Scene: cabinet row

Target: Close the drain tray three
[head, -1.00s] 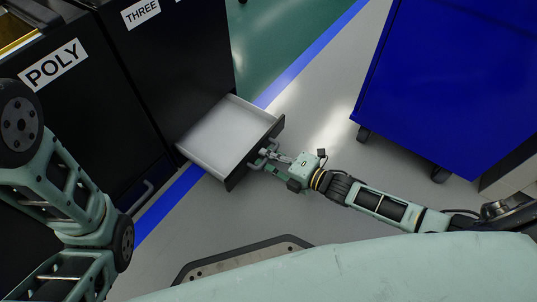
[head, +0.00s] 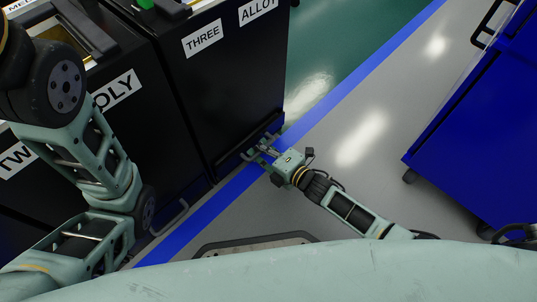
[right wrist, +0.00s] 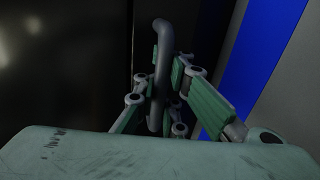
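The cabinet labelled THREE (head: 203,38) stands at the centre left of the head view. Its drain tray is low on the front, pushed in, with no tray interior showing. Its front is dark and hard to tell from the cabinet. My right gripper (head: 263,150) is at the tray's handle, low against the cabinet. In the right wrist view the dark curved handle (right wrist: 162,62) passes between the fingers of my right gripper (right wrist: 164,82), which appear closed around it. My left arm shows at the left of the head view; its gripper is out of view.
The POLY cabinet (head: 118,92) stands left of THREE, with a low handle (head: 172,220). A blue line (head: 330,105) runs along the floor by the cabinets. A blue cart (head: 475,150) stands at the right. The grey floor between (head: 370,150) is clear.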

